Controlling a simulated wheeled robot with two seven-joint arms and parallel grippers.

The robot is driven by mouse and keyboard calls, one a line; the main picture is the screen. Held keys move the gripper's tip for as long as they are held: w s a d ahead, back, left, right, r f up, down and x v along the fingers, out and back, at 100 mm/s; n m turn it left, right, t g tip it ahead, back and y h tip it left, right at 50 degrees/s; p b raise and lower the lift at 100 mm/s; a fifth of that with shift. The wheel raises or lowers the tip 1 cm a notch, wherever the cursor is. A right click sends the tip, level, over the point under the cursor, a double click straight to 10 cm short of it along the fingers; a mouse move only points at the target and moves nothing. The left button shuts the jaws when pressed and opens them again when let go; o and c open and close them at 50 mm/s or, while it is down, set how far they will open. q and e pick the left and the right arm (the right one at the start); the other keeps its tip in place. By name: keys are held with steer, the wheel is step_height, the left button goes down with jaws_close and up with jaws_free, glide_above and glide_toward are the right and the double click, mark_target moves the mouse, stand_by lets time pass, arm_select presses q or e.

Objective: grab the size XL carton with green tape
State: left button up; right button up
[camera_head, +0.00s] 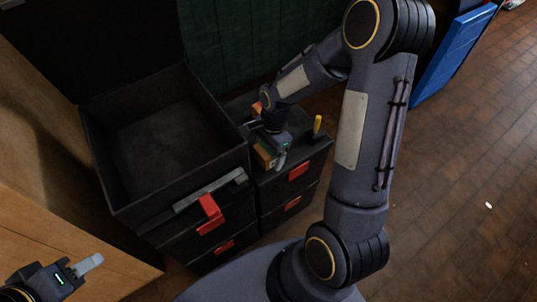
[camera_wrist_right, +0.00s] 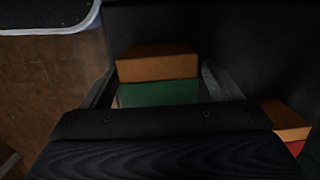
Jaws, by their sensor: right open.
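A carton with a brown face and a green band (camera_wrist_right: 158,92) lies between the fingers of my right gripper (camera_wrist_right: 157,84) in the right wrist view. The gripper is open with a finger on either side of it. I cannot tell whether the fingers touch it. No size mark can be read. A second brown carton with a red part (camera_wrist_right: 285,119) sits to the right, partly hidden. In the head view, my right gripper (camera_head: 277,152) is low over the small cabinet, by a brown carton (camera_head: 263,158). My left gripper (camera_head: 79,269) is far from it, at the lower left.
The black cabinet (camera_head: 302,166) has red drawer handles. A yellow-handled item (camera_head: 317,123) stands on its top right. A larger black open box (camera_head: 101,160) stands to its left. A dark green wall rises behind.

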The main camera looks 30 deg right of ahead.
steer(key=c, duration=1.2)
